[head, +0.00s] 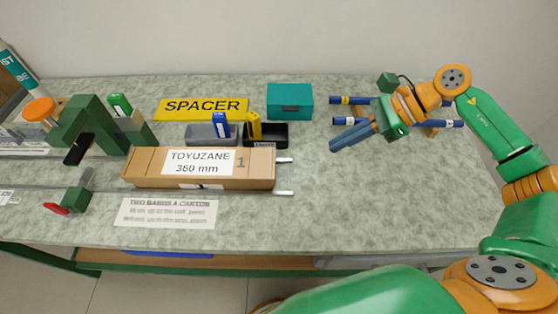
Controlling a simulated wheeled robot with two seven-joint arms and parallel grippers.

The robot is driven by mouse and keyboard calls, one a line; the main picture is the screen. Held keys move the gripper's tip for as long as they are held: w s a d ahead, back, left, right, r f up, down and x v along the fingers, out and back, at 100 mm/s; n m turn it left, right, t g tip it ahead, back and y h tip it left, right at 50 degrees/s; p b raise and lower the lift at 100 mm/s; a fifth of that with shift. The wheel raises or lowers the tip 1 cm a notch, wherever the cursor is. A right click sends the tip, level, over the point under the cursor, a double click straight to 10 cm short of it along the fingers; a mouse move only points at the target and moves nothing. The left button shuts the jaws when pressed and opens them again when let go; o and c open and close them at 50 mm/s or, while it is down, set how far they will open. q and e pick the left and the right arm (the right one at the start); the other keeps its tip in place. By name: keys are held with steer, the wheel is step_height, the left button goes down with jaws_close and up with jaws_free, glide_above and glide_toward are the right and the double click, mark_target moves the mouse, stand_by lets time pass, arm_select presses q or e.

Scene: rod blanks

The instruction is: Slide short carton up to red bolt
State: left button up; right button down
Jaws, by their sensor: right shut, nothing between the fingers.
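A long brown carton (258,170) labelled "TOYUZANE 360 mm" and marked "1" lies lengthwise on the middle of the bench, across pale metal rails. A small red part (57,209), seemingly the red bolt, is at the front left beside a green block (75,199). A clear gap separates it from the carton's left end. My right gripper (338,144) is shut and empty, over the bench right of the carton, near the blue rods (350,100). It is apart from the carton. My left gripper is not in view.
A green press-like fixture (92,120) with an orange knob stands at left. Behind the carton are a grey bin (198,138), a black bin (290,137), a yellow "SPACER" sign (172,112) and a teal box (289,95). A printed card (166,213) lies in front. The bench's right front is clear.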

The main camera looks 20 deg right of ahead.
arm_select(q)
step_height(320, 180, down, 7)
steer(key=b, duration=0.6)
arm_select(e)
glide_toward(285, 181)
steer(key=v, duration=0.4)
steer(key=shift+s+d, duration=0.35)
steer(key=shift+d, duration=0.2)
steer(key=shift+w+a+f+p, duration=0.25)
steer(key=shift+a+f+p, duration=0.05)
steer(key=shift+a+f, duration=0.1)
steer(key=p+x, duration=0.2)
steer(key=x, duration=0.6)
steer(key=shift+a+f, duration=0.1)
steer(key=shift+a, duration=0.3)
steer(key=a+p, duration=0.1)
steer(key=w+a, duration=0.1)
steer(key=a, duration=0.1)
steer(key=shift+a+p, duration=0.1)
steer(key=shift+p, duration=0.25)
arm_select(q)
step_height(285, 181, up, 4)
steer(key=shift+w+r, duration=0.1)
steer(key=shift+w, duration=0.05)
arm_select(e)
steer(key=shift+w+a+f, duration=0.1)
steer(key=shift+a, duration=0.15)
